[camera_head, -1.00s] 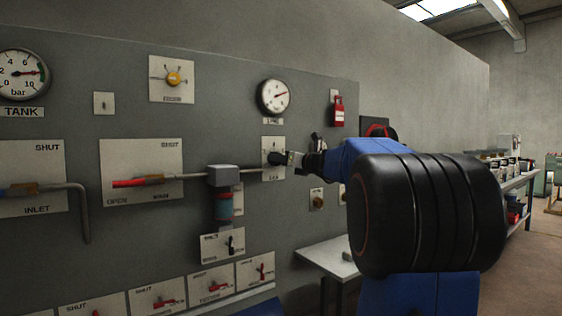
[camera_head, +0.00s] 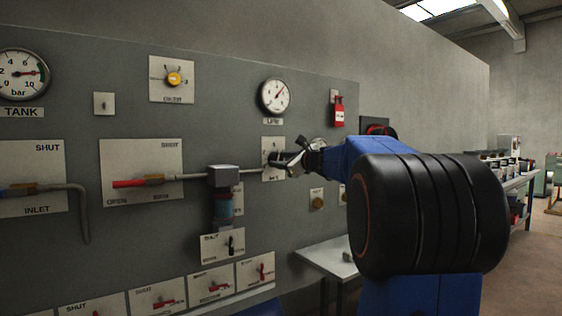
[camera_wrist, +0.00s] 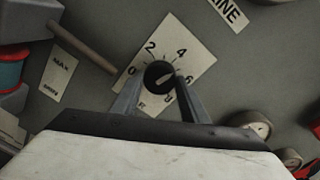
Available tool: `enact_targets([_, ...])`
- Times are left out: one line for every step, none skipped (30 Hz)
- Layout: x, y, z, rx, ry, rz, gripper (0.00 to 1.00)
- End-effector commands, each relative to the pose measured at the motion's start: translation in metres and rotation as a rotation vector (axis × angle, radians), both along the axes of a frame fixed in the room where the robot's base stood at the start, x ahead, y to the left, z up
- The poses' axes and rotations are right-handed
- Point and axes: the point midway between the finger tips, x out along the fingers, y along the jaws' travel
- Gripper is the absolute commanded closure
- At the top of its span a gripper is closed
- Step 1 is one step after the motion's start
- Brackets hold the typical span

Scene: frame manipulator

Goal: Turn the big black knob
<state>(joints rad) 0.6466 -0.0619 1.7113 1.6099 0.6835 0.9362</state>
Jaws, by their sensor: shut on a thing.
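The big black knob (camera_wrist: 158,75) sits on a pale square plate (camera_wrist: 190,50) with numbers around it, tilted in the wrist view. A pale mark shows on the knob's face. My gripper (camera_wrist: 158,82) has one finger on each side of the knob and is shut on it. In the head view, my gripper (camera_head: 280,158) reaches the same plate (camera_head: 273,144) on the grey panel from the right, its fingers now slanted. The knob is mostly hidden behind the fingers there.
The round line gauge (camera_head: 274,96) is above the plate. A pipe (camera_head: 190,177) with a grey block (camera_head: 223,176) runs just left of my gripper. A red padlock-like piece (camera_head: 338,111) hangs at upper right. A table (camera_head: 325,258) stands below right.

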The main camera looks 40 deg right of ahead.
Motion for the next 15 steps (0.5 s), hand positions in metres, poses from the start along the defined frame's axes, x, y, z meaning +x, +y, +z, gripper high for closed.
enact_targets([0.0, 0.0002, -0.0007, -0.042, 0.002, 0.001, 0.82])
enact_targets([0.0001, 0.0002, -0.0007, -0.071, 0.002, 0.0, 0.82])
enact_targets([0.0, 0.0003, -0.0007, -0.109, 0.001, 0.001, 0.82])
enact_targets([0.0, 0.0004, -0.0006, -0.137, 0.002, 0.001, 0.82])
enact_targets([0.0, 0.0004, -0.0006, -0.166, 0.002, 0.001, 0.82])
enact_targets([0.0, 0.0006, -0.0006, -0.203, 0.001, 0.001, 0.82])
enact_targets([0.0, 0.0006, -0.0005, -0.232, 0.001, 0.001, 0.82])
enact_targets([0.0, 0.0006, -0.0005, -0.26, 0.001, 0.0, 0.82])
enact_targets([0.0, 0.0006, -0.0005, -0.298, 0.002, 0.001, 0.82])
enact_targets([0.0, 0.0007, -0.0004, -0.326, 0.001, 0.0, 0.82])
enact_targets([0.0, 0.0006, -0.0004, -0.355, 0.002, 0.0, 0.82])
enact_targets([-0.0001, 0.0006, -0.0004, -0.391, 0.001, 0.0, 0.82])
enact_targets([-0.0001, 0.0007, -0.0004, -0.418, 0.001, 0.0, 0.82])
enact_targets([-0.0001, 0.0007, -0.0004, -0.444, 0.002, 0.0, 0.82])
enact_targets([-0.0001, 0.0007, -0.0004, -0.478, 0.001, 0.0, 0.82])
